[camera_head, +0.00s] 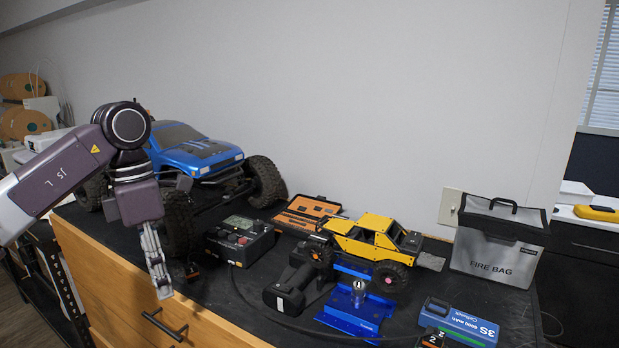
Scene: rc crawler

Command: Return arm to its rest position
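My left arm comes in from the left, with its wrist above the front left part of the bench. My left gripper (162,290) points down just in front of the bench's front edge, near the wooden drawer front. Its fingers show nearly edge-on, so I cannot tell whether they are open or shut. I see no object held in it. My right arm and gripper are not in view.
The bench holds a blue truck (196,150), a charger (240,240), an orange tool case (305,212), a yellow crawler (366,237) by a blue stand (352,313), a blue battery box (460,322) and a fire bag (497,250). A drawer handle (165,324) sits below my gripper.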

